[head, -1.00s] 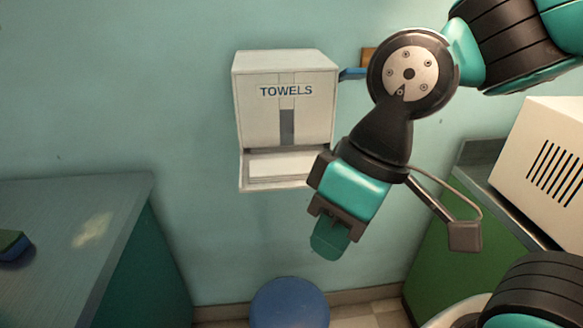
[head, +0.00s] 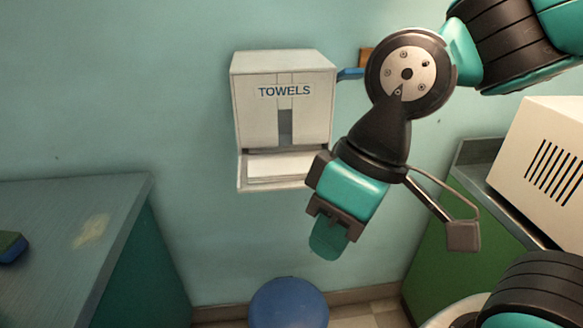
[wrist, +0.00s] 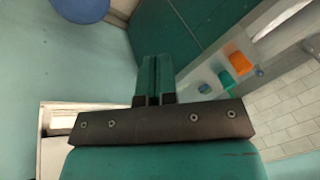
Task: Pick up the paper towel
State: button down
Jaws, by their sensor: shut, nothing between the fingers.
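A white dispenser (head: 284,110) marked "TOWELS" is fixed to the teal wall. A white sheet of paper towel (head: 280,169) shows in the open slot at its bottom. My gripper (head: 328,242) is shut and empty, below and to the right of that slot and apart from it, pointing downward. In the wrist view my gripper (wrist: 153,80) shows its two teal fingers pressed together. Part of the white dispenser (wrist: 62,125) shows at the left of the wrist view, beside my gripper.
A grey-topped counter (head: 60,225) stands at left with a green and blue sponge (head: 10,247) on it. A round blue object (head: 288,303) is on the floor below the dispenser. A cream vented box (head: 545,160) stands on the right counter. The wall below the dispenser is clear.

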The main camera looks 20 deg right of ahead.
aim_at(287, 165)
jog(key=c, duration=1.8)
grip_release()
jog(key=shift+c, duration=0.2)
